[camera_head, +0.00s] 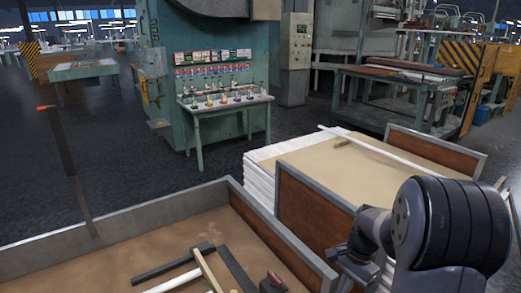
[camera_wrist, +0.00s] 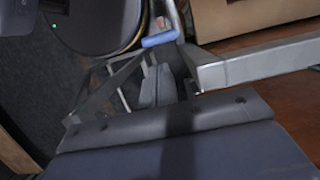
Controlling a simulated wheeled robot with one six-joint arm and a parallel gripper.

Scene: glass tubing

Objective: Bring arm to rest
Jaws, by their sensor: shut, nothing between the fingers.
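My arm is folded at the lower right of the head view. My gripper (camera_wrist: 155,88) shows in the wrist view with its narrow grey fingers together and nothing seen between them. It is held close to a grey padded surface and a metal frame edge. In the head view only part of the wrist shows beside the big dark joint, and the fingertips cannot be made out clearly.
A metal-edged tray (camera_head: 150,208) at the lower left holds dark bars, a wooden stick and a pale rod. A green bench (camera_head: 225,108) stands behind; dark floor lies between.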

